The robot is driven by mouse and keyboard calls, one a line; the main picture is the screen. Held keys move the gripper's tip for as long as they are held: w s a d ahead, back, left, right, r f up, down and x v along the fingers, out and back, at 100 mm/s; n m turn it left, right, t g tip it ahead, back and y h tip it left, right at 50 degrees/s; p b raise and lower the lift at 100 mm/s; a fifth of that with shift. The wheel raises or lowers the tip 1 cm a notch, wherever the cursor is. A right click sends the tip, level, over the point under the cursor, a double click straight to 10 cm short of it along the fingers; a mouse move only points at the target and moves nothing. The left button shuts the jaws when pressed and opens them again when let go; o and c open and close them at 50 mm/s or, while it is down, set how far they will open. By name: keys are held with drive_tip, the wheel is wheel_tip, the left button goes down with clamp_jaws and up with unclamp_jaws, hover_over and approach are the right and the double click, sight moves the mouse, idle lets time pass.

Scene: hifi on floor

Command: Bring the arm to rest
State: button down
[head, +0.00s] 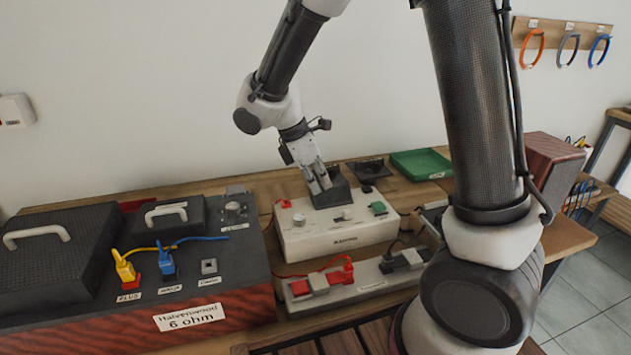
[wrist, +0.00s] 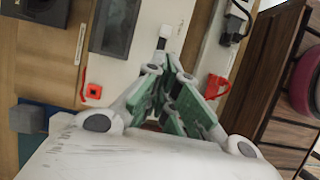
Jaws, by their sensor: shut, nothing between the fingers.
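My gripper (head: 322,186) hangs at the end of my bent arm, above the back part of a white device (head: 335,237) with knobs and a green switch. Its fingers point down, close to a dark sloped piece on that device; I cannot tell whether they touch it. In the wrist view my gripper (wrist: 163,58) has its fingertips together with nothing between them. A small white knob (wrist: 166,31) shows just beyond the tips.
At left stands a dark-topped box (head: 215,290) with yellow and blue plugs and handled lids. A power strip (head: 350,285) with a red plug lies in front of the white device. A green tray (head: 420,163) and a reddish-brown box (head: 552,170) are at right.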

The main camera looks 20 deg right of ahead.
drive_tip(key=s+d+r+m+t+y, duration=0.4)
drive_tip(key=s+d+r+m, duration=1.1)
drive_tip(key=s+m, duration=0.2)
drive_tip(key=shift+s+d+m, duration=0.25)
drive_tip(key=shift+s+m, duration=0.15)
drive_tip(key=shift+s, duration=0.7)
idle(0.5)
